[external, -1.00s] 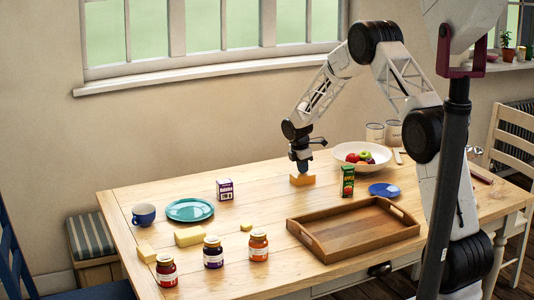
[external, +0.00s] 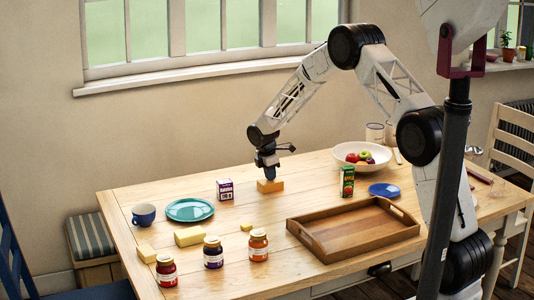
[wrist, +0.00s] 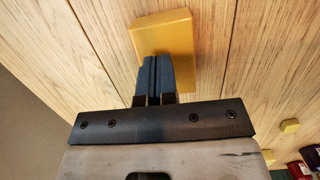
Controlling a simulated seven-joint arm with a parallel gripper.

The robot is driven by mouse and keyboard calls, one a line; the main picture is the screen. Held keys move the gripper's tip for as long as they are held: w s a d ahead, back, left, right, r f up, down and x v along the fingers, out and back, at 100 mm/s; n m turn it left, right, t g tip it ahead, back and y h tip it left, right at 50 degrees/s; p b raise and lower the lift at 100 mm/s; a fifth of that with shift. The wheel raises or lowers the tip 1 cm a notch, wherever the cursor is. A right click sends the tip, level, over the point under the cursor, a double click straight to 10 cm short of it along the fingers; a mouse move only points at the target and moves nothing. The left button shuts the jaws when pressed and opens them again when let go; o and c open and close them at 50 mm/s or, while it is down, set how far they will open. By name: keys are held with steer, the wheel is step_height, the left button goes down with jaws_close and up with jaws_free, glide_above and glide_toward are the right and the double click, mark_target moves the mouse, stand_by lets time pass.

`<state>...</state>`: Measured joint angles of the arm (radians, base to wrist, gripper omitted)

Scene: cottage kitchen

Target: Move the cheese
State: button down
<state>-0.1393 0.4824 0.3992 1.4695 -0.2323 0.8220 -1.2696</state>
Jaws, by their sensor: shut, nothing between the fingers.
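The cheese, an orange-yellow block (external: 270,186), lies on the wooden table in the external view, back of the middle. It also shows in the wrist view (wrist: 181,40), flat on the planks. My gripper (external: 268,177) points down at the cheese. In the wrist view my gripper (wrist: 152,62) has its two dark fingers together, with nothing between them. The fingertips overlap the block's near left part and hide some of it. I cannot tell whether they press on its top or its side.
A wooden tray (external: 303,233) stands to the right, near the front edge. Pale yellow blocks (external: 190,236), several jars (external: 213,252), a teal plate (external: 190,210), a blue cup (external: 144,214) and a purple box (external: 225,189) stand left. A green carton (external: 347,181) and white bowl (external: 375,167) stand right.

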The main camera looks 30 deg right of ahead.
steer(key=a, duration=0.2)
steer(key=a+f, duration=0.1)
steer(key=a, duration=0.1)
steer(key=s+a, duration=0.1)
steer(key=a, duration=0.1)
steer(key=shift+a+f, duration=0.2)
steer(key=shift+f, duration=0.2)
steer(key=shift+r, duration=0.15)
steer(key=shift+w+r, duration=0.2)
steer(key=shift+r, duration=0.45)
steer(key=shift+w+r, duration=0.15)
steer(key=shift+r, duration=0.45)
step_height(320, 180, up, 7)
steer(key=a, duration=0.1)
steer(key=shift+a, duration=0.1)
steer(key=shift+s, duration=0.1)
